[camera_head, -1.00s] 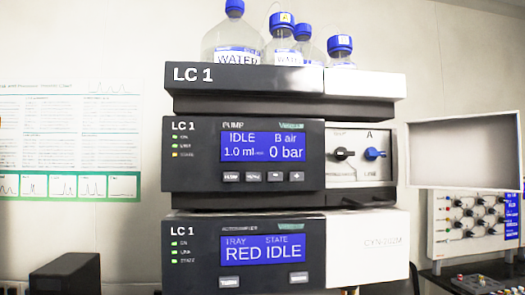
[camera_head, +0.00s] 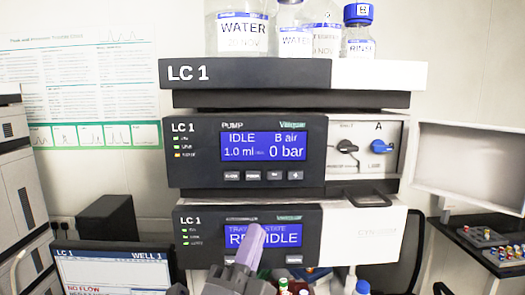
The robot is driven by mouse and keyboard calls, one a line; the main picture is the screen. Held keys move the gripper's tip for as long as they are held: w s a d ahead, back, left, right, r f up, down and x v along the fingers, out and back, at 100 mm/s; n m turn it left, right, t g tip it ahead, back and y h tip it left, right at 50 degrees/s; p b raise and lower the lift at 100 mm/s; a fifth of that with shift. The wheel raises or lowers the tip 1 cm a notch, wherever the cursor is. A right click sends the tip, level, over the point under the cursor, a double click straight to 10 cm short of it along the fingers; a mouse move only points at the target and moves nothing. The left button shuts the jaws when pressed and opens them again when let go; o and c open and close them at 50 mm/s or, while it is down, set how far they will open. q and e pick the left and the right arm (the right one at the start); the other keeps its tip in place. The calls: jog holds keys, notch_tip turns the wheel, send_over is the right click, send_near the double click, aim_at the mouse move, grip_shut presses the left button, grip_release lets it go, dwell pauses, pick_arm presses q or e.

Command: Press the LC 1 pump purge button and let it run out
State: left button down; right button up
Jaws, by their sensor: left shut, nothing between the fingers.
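The LC 1 pump module (camera_head: 205,160) is the middle unit of the stack. Its blue display (camera_head: 262,146) reads IDLE, B air, 1.0 ml and 0 bar. Below the display is a row of small grey buttons; the second from the left (camera_head: 253,176) seems to be the purge button, but its label is blurred. Right of the display, a panel carries a black knob (camera_head: 347,146) and a blue knob (camera_head: 382,146) under an A. My left gripper (camera_head: 250,240), with purple fingertips, is shut and empty, below the pump and in front of the lower module's display. My right gripper is not in view.
The LC 1 autosampler (camera_head: 196,219) sits under the pump, its display partly hidden by my gripper. Solvent bottles (camera_head: 242,36) stand on top. A WELL 1 monitor (camera_head: 110,268) is lower left. Capped bottles (camera_head: 361,288) stand at the bottom. An open panel door (camera_head: 465,165) juts right.

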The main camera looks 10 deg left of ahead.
aim_at(253, 176)
pick_arm(q)
jog(key=shift+t, duration=0.6)
jog(key=r, duration=0.1)
jog(key=s+r, duration=0.1)
jog(key=r, duration=0.1)
jog(key=s+r, duration=0.1)
jog(key=shift+r+p, duration=0.2)
jog(key=shift+p, duration=0.2)
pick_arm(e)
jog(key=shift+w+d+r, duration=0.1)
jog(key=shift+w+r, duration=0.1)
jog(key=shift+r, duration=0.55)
pick_arm(q)
jog(key=shift+w, duration=0.1)
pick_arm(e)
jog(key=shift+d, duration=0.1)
pick_arm(q)
jog(key=w+a+b, duration=0.1)
jog(key=w+a, duration=0.1)
jog(key=w, duration=0.6)
jog(key=shift+w+a, duration=0.2)
jog(key=shift+w, duration=0.05)
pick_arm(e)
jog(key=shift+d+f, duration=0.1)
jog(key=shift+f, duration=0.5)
pick_arm(q)
jog(key=shift+w+a, duration=0.1)
jog(key=shift+w, duration=0.3)
